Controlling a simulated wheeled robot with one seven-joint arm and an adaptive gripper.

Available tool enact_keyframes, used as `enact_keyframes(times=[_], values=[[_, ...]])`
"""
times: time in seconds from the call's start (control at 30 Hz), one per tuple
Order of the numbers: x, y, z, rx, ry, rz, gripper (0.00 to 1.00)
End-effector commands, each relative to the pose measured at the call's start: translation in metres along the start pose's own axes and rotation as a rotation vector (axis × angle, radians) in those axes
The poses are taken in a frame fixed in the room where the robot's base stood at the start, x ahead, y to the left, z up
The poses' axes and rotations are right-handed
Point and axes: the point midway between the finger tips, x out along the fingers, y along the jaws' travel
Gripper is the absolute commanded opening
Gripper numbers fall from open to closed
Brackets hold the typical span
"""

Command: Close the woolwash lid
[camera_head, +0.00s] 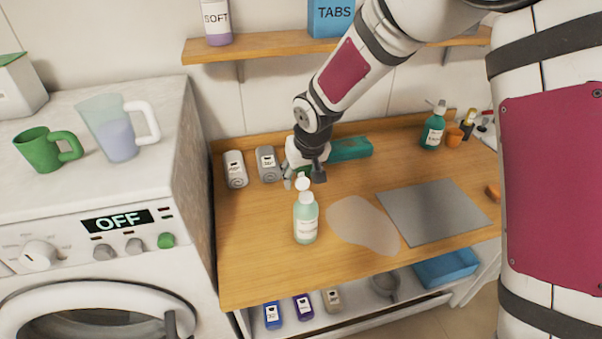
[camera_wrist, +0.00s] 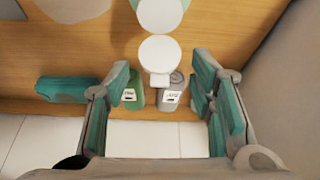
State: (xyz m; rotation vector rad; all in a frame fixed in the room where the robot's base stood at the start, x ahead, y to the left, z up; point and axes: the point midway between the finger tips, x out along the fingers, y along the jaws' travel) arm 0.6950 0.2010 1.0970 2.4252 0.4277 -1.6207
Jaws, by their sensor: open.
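A pale green bottle (camera_head: 305,222) with a white cap stands upright near the counter's front; I take it as the woolwash, though its label is too small to read. Its round white lid (camera_head: 302,182) is flipped up on the far side of the cap. In the wrist view the lid (camera_wrist: 160,53) appears as a white disc below the white cap top (camera_wrist: 160,13). My gripper (camera_head: 304,178) is open and empty, just behind and above the lid. In the wrist view its fingers (camera_wrist: 165,100) are spread to either side, with the lid between and beyond them; I cannot tell any contact.
A grey bottle (camera_head: 268,164) and white bottle (camera_head: 235,170) stand at the back left. A green bottle (camera_wrist: 130,95) is mostly hidden behind my gripper. A teal block (camera_head: 350,149) lies behind. A beige puddle-like patch (camera_head: 364,224) and grey mat (camera_head: 432,211) lie right.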

Motion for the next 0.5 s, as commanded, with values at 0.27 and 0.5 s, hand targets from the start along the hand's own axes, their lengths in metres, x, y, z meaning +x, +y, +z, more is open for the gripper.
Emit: enact_keyframes(times=[0.27, 0.5], values=[[-0.0001, 0.0002, -0.0001, 0.000, 0.000, 0.000, 0.32], [-0.0002, 0.0003, -0.0001, 0.000, 0.000, 0.000, 0.00]])
